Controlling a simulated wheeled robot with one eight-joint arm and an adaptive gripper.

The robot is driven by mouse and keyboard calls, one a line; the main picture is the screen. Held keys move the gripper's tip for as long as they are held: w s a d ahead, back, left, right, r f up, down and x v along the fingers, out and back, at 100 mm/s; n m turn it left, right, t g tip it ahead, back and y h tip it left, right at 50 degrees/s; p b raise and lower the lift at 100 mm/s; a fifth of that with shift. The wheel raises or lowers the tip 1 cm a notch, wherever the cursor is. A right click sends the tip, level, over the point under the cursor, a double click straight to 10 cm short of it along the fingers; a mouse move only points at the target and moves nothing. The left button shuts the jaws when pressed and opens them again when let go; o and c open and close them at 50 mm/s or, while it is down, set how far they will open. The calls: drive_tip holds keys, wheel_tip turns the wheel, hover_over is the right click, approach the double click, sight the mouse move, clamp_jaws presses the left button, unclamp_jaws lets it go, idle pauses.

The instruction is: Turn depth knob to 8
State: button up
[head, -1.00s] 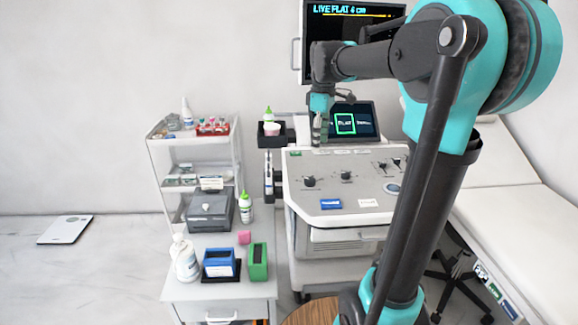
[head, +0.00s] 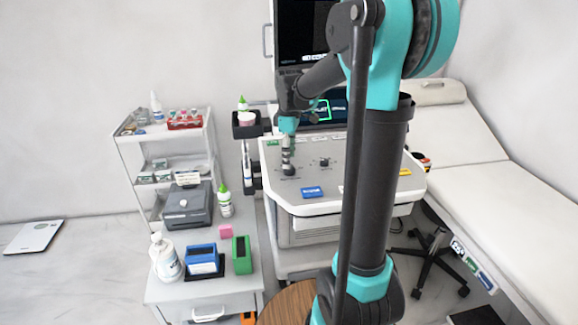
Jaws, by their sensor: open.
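The ultrasound console (head: 345,190) stands in the middle of the head view, with a sloping white control panel. One dark round knob (head: 324,161) shows on the panel, right of my gripper. My gripper (head: 288,171) points down over the left part of the panel, where the left knob sits. The knob labels are too small to read.
A dark monitor (head: 303,35) and a small tilted screen (head: 322,110) stand behind the panel. A side trolley (head: 210,300) with bottles and blue and green boxes is at left. An examination bed (head: 510,180) is at right.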

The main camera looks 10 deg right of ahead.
sight(289, 171)
drive_tip(key=shift+f, duration=2)
drive_tip(key=c, duration=1.2)
drive_tip(key=shift+o, duration=0.2)
